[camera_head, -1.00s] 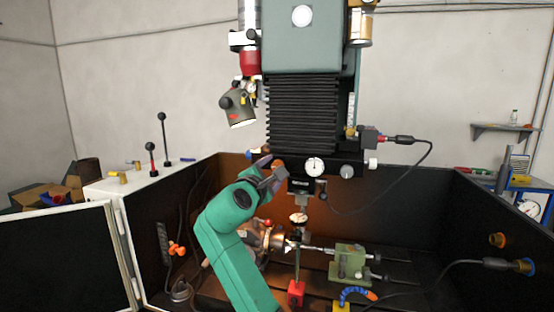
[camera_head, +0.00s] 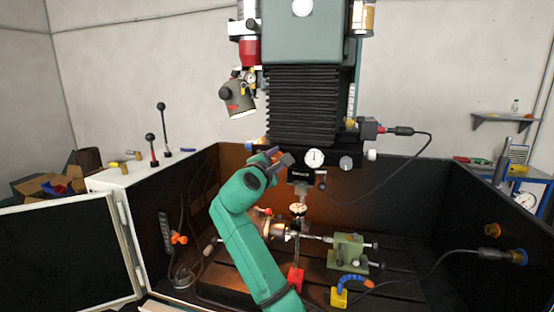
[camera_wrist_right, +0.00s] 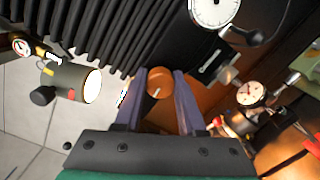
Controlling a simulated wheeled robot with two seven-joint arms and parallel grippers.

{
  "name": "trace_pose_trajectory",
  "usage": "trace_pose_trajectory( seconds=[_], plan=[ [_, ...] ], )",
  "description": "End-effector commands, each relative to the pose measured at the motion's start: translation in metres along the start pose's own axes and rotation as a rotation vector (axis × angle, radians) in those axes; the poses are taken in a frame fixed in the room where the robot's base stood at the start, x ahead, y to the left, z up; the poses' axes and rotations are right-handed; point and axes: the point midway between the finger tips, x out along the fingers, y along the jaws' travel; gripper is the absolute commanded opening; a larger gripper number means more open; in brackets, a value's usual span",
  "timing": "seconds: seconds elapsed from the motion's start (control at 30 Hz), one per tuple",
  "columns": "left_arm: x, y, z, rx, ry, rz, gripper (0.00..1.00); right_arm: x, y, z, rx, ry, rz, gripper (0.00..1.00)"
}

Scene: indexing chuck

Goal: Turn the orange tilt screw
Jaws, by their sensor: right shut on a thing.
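The orange tilt screw (camera_wrist_right: 158,82) shows in the right wrist view as a round orange knob with a small slot mark. It sits between the two purple fingers of my right gripper (camera_wrist_right: 160,90), which is shut on it. In the head view my right gripper (camera_head: 280,158) is at the left of the machine head's lower edge, beside the white dial (camera_head: 314,158). There the screw is mostly hidden by the gripper. My left gripper is not in view.
Black bellows (camera_head: 301,105) hang just above the gripper. A spindle probe (camera_head: 298,208) and a green block (camera_head: 347,251) stand below, to the right of my arm. A grey lamp (camera_head: 237,97) hangs at the left. Dark enclosure walls surround the bed.

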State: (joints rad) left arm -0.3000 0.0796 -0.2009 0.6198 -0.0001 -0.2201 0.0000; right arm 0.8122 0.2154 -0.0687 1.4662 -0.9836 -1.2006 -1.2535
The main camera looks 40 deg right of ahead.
Motion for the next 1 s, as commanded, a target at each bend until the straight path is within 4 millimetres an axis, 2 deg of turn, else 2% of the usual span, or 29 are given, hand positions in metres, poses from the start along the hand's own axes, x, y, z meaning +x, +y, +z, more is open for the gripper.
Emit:
trace_pose_trajectory(
  seconds=[0.37,1.0],
  plan=[
    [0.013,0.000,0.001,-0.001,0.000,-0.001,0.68,0.000,-0.004,-0.002,0.195,0.007,-0.015,0.00],
    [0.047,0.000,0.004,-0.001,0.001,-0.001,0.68,0.000,-0.006,-0.004,0.794,0.024,-0.049,0.00]
  ],
)
